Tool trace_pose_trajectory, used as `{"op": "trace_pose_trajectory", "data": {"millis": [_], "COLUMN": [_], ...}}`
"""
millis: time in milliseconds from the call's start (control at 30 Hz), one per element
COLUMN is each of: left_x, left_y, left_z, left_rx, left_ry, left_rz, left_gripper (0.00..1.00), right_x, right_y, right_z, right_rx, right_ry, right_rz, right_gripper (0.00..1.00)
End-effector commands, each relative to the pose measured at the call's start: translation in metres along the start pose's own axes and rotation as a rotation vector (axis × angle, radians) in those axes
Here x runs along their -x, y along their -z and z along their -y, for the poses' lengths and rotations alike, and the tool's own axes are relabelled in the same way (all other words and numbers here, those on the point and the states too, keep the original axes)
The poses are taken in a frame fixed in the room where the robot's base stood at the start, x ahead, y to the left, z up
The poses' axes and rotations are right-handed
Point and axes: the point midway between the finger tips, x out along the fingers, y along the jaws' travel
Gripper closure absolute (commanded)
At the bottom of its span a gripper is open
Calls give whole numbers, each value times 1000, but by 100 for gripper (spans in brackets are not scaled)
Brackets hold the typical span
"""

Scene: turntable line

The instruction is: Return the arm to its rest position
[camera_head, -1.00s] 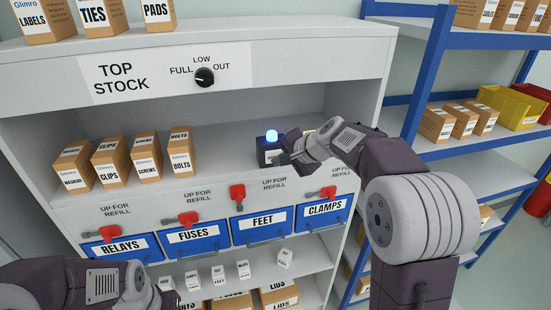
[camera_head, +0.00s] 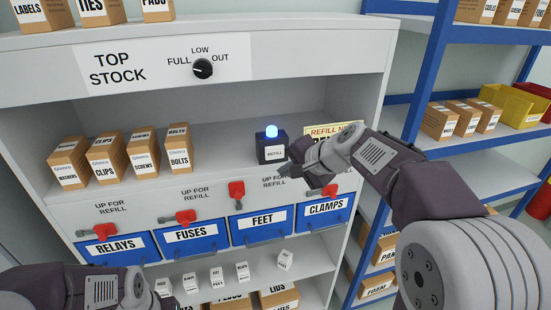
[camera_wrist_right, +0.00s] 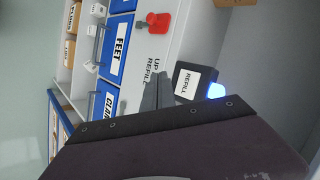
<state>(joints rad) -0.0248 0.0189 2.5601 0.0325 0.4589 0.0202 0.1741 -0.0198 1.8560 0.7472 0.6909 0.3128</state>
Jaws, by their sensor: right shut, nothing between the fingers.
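My right arm (camera_head: 400,175) comes in from the right, and its gripper (camera_head: 284,172) is in front of the shelf edge, just below and right of the dark REFILL box (camera_head: 271,147). The gripper is shut and empty. In the right wrist view the shut fingers (camera_wrist_right: 158,92) point toward the REFILL box (camera_wrist_right: 192,82), apart from it as far as I can tell. The blue lamp (camera_head: 271,131) on the box is lit.
A REFILL card (camera_head: 325,130) stands behind my right wrist. Blue bins sit below, with red levers; the FEET lever (camera_head: 237,190) stands up, the FUSES lever (camera_head: 183,216) lies sideways. Cartons (camera_head: 143,152) stand left on the shelf. A blue rack (camera_head: 425,110) stands at right.

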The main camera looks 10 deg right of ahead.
Motion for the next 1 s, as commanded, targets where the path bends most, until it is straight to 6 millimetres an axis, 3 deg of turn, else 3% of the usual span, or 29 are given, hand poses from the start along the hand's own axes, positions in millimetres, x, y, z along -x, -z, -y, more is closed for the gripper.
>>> {"op": "trace_pose_trajectory", "data": {"millis": [267, 333, 400, 467, 600, 700, 800, 900, 1000], "left_x": [0, -9, -30, -43, -72, -85, -91, -88, -87], "left_y": [0, -1, -3, -4, -8, -9, -9, -9, -9], "left_z": [0, 0, 1, 1, 1, 2, 2, 2, 2], "left_rx": [0, 0, 0, 0, 0, 0, 0, 0, 0], "left_ry": [0, 0, 0, 0, 0, 0, 0, 0, 0], "left_rz": [0, 0, 0, 0, 0, 0, 0, 0, 0], "left_gripper": [100, 100, 100, 100, 100, 100, 100, 100, 100], "right_x": [2, -6, -26, -46, -85, -91, -83, -67, -61], "right_y": [-1, -6, -25, -47, -100, -130, -149, -157, -155], "right_z": [-1, -6, -22, -53, -166, -246, -310, -350, -366], "right_rx": [0, 6, 19, 34, 179, 351, 536, 700, 839], "right_ry": [-1, 0, -9, -63, -285, -440, -557, -629, -647], "right_rz": [1, 8, 43, 89, 195, 276, 359, 431, 465], "right_gripper": [100, 100, 100, 100, 100, 100, 100, 100, 100]}}
